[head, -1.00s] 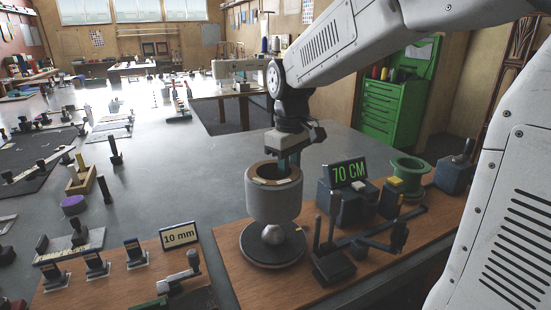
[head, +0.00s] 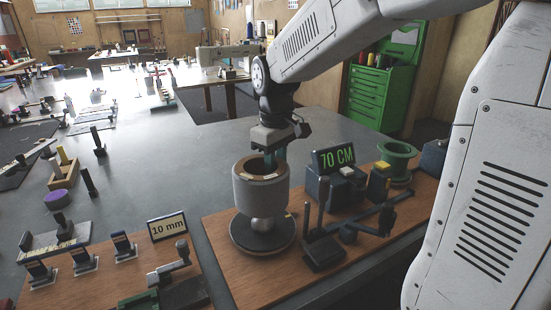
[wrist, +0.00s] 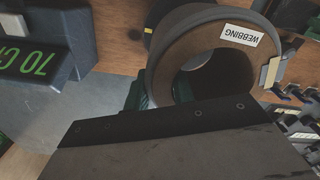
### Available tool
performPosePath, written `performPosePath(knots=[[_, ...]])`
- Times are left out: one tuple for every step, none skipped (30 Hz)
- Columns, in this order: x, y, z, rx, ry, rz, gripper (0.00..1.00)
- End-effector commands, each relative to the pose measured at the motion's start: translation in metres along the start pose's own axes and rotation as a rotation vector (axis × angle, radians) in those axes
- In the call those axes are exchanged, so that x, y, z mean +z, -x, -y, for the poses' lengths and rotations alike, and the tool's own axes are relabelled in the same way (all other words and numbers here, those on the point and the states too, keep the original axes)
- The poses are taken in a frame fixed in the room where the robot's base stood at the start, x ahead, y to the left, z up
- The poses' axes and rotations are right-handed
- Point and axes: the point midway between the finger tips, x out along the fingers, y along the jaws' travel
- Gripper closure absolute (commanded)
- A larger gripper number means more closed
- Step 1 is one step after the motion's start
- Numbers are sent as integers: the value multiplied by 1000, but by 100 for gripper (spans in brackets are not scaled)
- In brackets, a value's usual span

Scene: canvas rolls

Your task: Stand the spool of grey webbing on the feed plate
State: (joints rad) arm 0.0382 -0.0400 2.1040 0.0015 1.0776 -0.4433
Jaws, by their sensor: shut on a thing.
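The spool of grey webbing (head: 261,192) is a thick grey roll with a brown top face and an open core. In the wrist view its upper face (wrist: 185,50) carries a "WEBBING" label. My gripper (head: 274,158) is shut on the spool's upper rim, at the back right in the head view. The feed plate (head: 240,240) is a dark round disc with a rounded metal piece (head: 262,224) at its middle. The spool is upright above the plate, with a gap under it. The top of the metal piece is hidden by the spool.
A "70 CM" display (head: 334,158), a yellow-topped block (head: 380,181) and a green flanged spool (head: 397,160) stand to the right. A dark lever arm (head: 365,222) and upright posts (head: 314,225) stand close beside the plate. A "10 mm" sign (head: 167,228) stands to the left.

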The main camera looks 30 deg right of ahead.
Motion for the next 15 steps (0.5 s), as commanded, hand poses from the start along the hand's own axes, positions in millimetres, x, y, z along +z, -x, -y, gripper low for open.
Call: performPosePath(knots=[[0,-4,0,0,0,0,100],[0,-6,0,0,0,0,100],[0,-9,0,0,0,0,100],[0,-11,0,0,0,1,100],[0,-13,0,-1,0,1,100],[0,-16,0,-1,0,1,100],[0,-18,0,0,0,1,100],[0,-20,0,0,0,0,100],[0,-22,0,0,0,0,100],[0,-25,0,0,0,0,100],[0,-27,0,0,0,0,100],[0,-30,0,0,0,0,100],[0,-32,0,0,0,0,100],[0,-34,0,0,0,1,100],[0,-37,0,-1,0,1,100]])
